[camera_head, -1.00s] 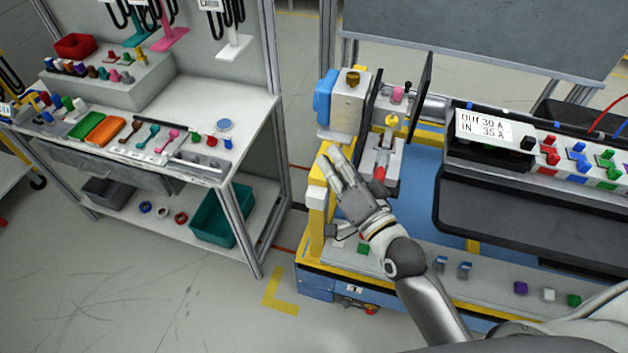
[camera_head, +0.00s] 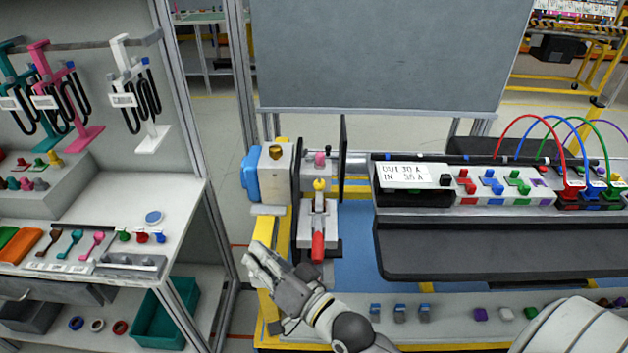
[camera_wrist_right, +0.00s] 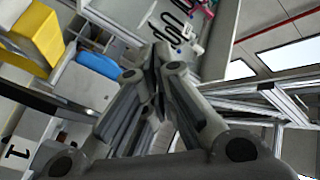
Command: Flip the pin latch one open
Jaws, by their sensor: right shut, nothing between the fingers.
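The pin latch (camera_head: 318,215) is a grey block with a red-tipped lever (camera_head: 318,246) that points toward me, and a yellow knob (camera_head: 319,185) behind it. It sits between dark upright plates at the left end of the dashboard module. My right gripper (camera_head: 254,257) is in the head view, left of and slightly lower than the red tip, over the yellow frame. It is apart from the lever and its fingers are together and empty. In the right wrist view the closed fingers (camera_wrist_right: 158,62) show, with a black "1" on a pale plate at lower left. My left gripper is not in view.
A blue and beige motor-like unit (camera_head: 270,175) stands left of the latch. A dark panel (camera_head: 480,250) and a row of coloured connectors (camera_head: 490,187) lie to the right. A shelf table (camera_head: 150,235) with tools stands at far left. A narrow floor gap separates them.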

